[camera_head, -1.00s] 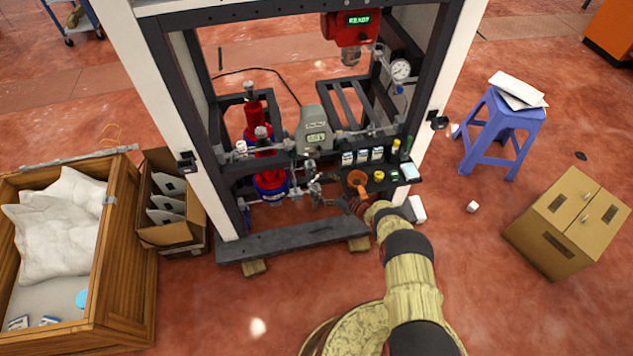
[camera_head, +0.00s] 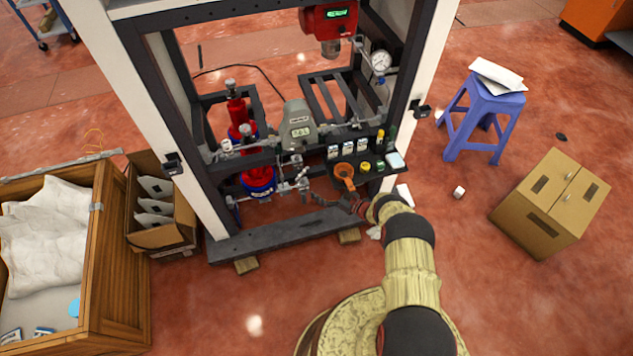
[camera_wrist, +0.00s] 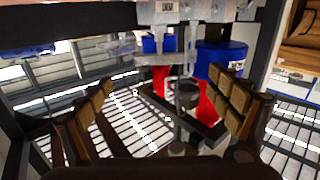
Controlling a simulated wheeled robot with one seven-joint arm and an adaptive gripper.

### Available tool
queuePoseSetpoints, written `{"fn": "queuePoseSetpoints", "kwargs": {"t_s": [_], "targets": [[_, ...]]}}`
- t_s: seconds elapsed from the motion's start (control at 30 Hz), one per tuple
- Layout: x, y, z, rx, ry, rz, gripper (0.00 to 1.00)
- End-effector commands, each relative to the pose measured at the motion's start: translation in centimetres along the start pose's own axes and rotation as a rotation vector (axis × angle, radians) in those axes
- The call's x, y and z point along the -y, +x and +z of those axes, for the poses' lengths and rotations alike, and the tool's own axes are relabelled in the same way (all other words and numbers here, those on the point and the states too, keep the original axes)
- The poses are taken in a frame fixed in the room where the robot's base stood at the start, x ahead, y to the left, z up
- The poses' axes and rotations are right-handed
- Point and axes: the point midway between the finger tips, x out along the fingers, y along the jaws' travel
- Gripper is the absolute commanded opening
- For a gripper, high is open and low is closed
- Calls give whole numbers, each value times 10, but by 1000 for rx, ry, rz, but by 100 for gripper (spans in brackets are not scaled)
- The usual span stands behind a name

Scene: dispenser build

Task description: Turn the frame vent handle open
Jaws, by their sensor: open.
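My gripper (camera_head: 316,196) reaches from the right into the lower front of the dark frame, beside silvery valves and pipe fittings (camera_head: 300,180). In the wrist view my gripper (camera_wrist: 171,86) is open, with padded fingers wide apart on the left and right. Between them show a dark, slanting bar with a round knob-like end (camera_wrist: 184,92) and red parts behind. I cannot tell for sure whether this bar is the vent handle, or whether a finger touches it. Metal fittings with a small label (camera_wrist: 167,7) hang above. Blue and red cylinders (camera_head: 258,180) stand left of the fittings.
The frame's front beam (camera_head: 280,236) runs below. A purple stool (camera_head: 484,112) and cardboard box (camera_head: 550,204) stand right; a wooden crate (camera_head: 108,260) stands left.

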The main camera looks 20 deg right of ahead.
Motion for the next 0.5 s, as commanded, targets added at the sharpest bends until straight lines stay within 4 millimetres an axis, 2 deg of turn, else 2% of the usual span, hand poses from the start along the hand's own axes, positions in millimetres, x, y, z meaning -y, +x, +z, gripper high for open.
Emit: {"fn": "queuePoseSetpoints", "kwargs": {"t_s": [0.03,0.1,0.27,0.5], "targets": [[1,5,-8,0,-2,-2,91],[0,12,-10,-2,-4,-1,91],[1,26,-6,-1,-2,-3,91],[1,63,-5,-1,-2,-2,91]]}}
